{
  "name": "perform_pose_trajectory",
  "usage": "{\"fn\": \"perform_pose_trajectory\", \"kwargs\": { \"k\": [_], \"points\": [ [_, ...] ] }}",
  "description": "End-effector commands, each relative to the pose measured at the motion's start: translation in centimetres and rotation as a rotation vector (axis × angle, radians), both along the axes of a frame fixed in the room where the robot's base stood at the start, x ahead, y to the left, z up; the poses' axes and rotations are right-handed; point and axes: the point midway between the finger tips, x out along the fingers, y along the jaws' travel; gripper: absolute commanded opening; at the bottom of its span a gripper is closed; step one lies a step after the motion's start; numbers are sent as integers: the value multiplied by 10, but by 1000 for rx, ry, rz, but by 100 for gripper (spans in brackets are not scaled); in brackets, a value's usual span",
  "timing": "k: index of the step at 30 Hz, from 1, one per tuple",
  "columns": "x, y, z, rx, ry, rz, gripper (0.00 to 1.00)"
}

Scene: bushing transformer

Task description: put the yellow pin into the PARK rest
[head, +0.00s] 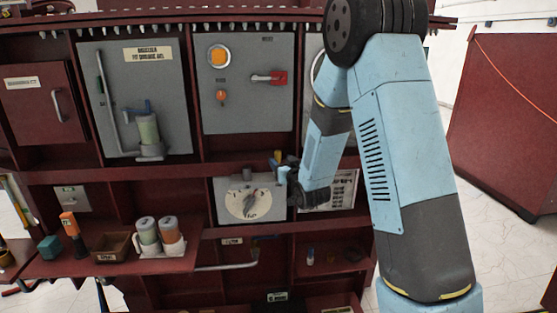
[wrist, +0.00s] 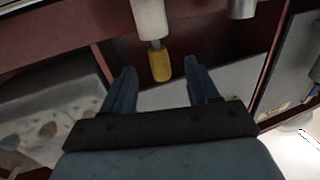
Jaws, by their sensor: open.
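The yellow pin (wrist: 160,66) shows its yellow end at the top centre of the wrist view, joined to a pale grey cylinder (wrist: 149,20). My gripper (wrist: 162,78) is open, with one blue finger on each side of the yellow end in the picture. Gaps show on both sides, and neither finger visibly touches it. In the head view my gripper (head: 279,160) points up beside the dial panel, with a small yellow patch close to its fingers. I cannot make out a PARK label in either view.
A second grey cylinder (wrist: 242,8) is right of the pin in the wrist view. The dial panel (head: 223,208) is left of my gripper in the head view. A dark red shelf edge (head: 190,172) runs just above. Cups (head: 169,231) stand on the lower-left shelf.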

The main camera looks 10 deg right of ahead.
Motion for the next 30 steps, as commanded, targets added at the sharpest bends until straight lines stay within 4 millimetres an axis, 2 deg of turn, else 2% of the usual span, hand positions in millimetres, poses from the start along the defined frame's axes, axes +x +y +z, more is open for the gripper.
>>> {"fn": "perform_pose_trajectory", "kwargs": {
  "k": [3, 9, 15, 21, 30],
  "points": [
    [-24, -7, 0, 0, 1, -2, 59],
    [-60, -17, -1, -1, 2, -1, 59],
    [-84, -23, -1, 0, 1, -1, 59],
    [-92, -25, -1, 0, 1, 0, 59],
    [-92, -25, -1, 0, 1, -1, 59]
  ]
}}
